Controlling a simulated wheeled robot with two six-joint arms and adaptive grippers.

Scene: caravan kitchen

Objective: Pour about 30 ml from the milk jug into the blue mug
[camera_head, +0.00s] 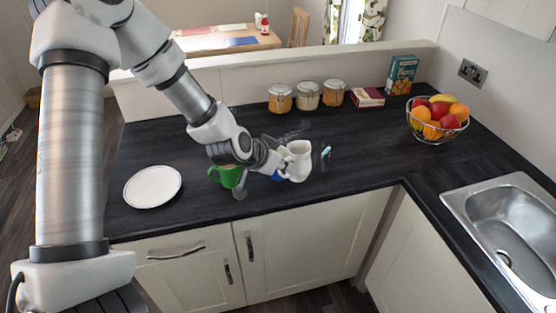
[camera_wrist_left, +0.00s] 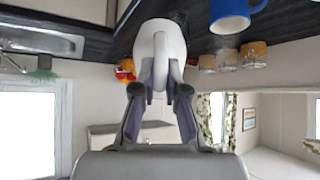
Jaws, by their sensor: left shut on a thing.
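The white milk jug (camera_head: 300,161) is near the middle of the counter in the head view. It looks close to upright, perhaps slightly tilted; I cannot tell whether it clears the counter. My left gripper (camera_head: 284,161) is shut on it from the left. In the left wrist view, which is upside down, the jug (camera_wrist_left: 160,42) sits between the fingers (camera_wrist_left: 160,92). The blue mug (camera_head: 277,177) is just left of the jug, mostly hidden behind my gripper. It shows more fully in the wrist view (camera_wrist_left: 230,17), beside the jug. My right gripper is out of view.
A green mug (camera_head: 229,178) stands left of the blue mug, close to my wrist. A white plate (camera_head: 153,187) lies farther left. Jars (camera_head: 307,95), a small box (camera_head: 368,97) and a carton (camera_head: 401,75) line the back. A fruit bowl (camera_head: 437,137) and sink (camera_head: 508,226) are right.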

